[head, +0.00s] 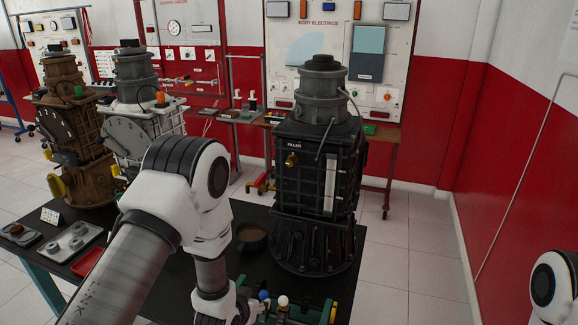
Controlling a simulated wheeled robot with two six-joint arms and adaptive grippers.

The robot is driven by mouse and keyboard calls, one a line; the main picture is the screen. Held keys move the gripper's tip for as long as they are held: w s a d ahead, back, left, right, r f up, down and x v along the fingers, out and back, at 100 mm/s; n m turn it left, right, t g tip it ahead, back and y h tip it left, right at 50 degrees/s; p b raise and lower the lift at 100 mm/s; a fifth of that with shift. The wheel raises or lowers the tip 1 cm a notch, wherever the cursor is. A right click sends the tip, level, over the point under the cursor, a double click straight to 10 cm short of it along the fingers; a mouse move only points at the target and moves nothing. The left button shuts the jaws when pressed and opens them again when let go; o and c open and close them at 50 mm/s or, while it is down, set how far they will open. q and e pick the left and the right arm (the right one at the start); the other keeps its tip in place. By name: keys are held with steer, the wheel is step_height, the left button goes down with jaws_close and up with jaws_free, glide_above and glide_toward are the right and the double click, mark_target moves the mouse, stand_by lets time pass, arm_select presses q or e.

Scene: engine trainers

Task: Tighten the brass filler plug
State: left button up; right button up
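The brass filler plug (291,159) sits on the upper front face of the dark engine trainer (318,175), just below a white "FILLER" label. A small brass lever-like part shows on it, but I cannot tell how far it is seated. My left arm reaches in from the lower left. Its wrist end, with the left gripper (248,306), is low at the bottom edge, well below the plug and apart from it. The fingers are too hidden to tell whether they are open. Only a white joint of my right arm shows at the lower right; its gripper is out of view.
A dark bowl (251,237) with brown contents stands left of the trainer's base. A green fixture (318,312) with ball-topped levers is at the bottom. Brown (72,130) and white (135,110) trainers, grey trays (72,242) and a red tray (88,262) are left. Right floor is clear.

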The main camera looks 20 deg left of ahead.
arm_select(q)
steer(key=w+d+r+t, duration=0.1)
steer(key=w+r+t, duration=0.3)
steer(key=w+r, duration=0.65)
steer(key=t, duration=0.5)
glide_toward(289, 163)
steer(key=w, duration=0.2)
steer(key=shift+m, duration=0.3)
steer(key=w+p, duration=0.2)
steer(key=w, duration=0.1)
steer(key=w+p, duration=0.1)
steer(key=w, duration=0.2)
steer(key=shift+w+r+p, duration=0.2)
steer(key=shift+w+p, duration=0.1)
steer(key=shift+p, duration=0.1)
steer(key=shift+w+f, duration=0.1)
steer(key=shift+w, duration=0.15)
steer(key=shift+s+d, duration=0.1)
arm_select(e)
step_height(289, 163, up, 4)
steer(key=shift+s+d, duration=0.1)
steer(key=shift+d, duration=0.05)
arm_select(q)
steer(key=shift+c, duration=1.3)
jaws_close()
